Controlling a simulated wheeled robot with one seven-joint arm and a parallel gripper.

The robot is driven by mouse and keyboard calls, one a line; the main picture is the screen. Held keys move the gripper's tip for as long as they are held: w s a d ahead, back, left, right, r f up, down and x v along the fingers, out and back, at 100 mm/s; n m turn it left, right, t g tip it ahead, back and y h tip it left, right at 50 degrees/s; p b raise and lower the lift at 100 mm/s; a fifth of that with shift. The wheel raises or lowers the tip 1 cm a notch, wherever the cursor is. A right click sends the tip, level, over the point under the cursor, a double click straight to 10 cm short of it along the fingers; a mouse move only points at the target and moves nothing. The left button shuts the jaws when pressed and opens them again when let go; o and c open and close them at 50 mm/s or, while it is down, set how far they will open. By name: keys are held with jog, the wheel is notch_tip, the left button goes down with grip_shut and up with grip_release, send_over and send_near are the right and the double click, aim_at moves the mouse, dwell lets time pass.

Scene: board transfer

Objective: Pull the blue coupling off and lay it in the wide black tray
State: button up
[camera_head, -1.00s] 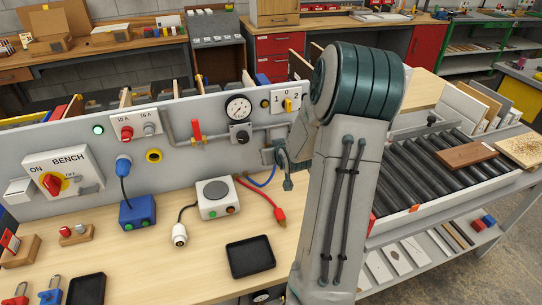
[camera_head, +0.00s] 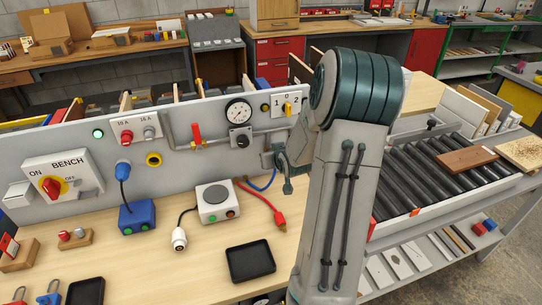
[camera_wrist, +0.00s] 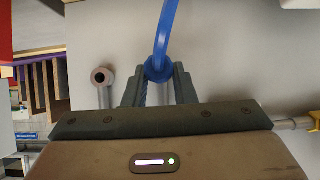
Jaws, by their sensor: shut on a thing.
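The blue coupling (camera_wrist: 158,70) is between the fingers of my gripper (camera_wrist: 160,86) in the wrist view, with its blue hose (camera_wrist: 166,30) rising from it. My gripper is shut on it, close to the grey panel. Whether the coupling is still seated on its fitting is hidden by the fingers. In the head view my gripper (camera_head: 283,158) is at the panel's right end, partly behind my arm, and the blue hose (camera_head: 264,184) hangs below it. The wide black tray (camera_head: 250,273) lies empty on the bench, below and left of my gripper.
A bare pipe end (camera_wrist: 102,76) sticks out left of my fingers. A red hose end (camera_head: 278,220) and a white-grey box (camera_head: 218,203) lie between panel and tray. A second black tray (camera_head: 86,293) is at the front left. The bench around the wide tray is clear.

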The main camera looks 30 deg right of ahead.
jog(key=shift+s, duration=0.15)
jog(key=shift+s+a, duration=0.2)
jog(key=shift+s, duration=0.45)
jog(key=shift+s+a, duration=0.15)
jog(key=shift+s, duration=0.45)
jog(key=shift+s+a+p, duration=0.1)
jog(key=shift+s+a, duration=0.1)
jog(key=shift+s, duration=0.55)
jog(key=shift+s+a+p, duration=0.1)
jog(key=shift+s+a, duration=0.1)
jog(key=shift+s, duration=0.5)
jog(key=shift+s+a+p, duration=0.1)
jog(key=shift+s+a, duration=0.1)
jog(key=shift+s, duration=0.55)
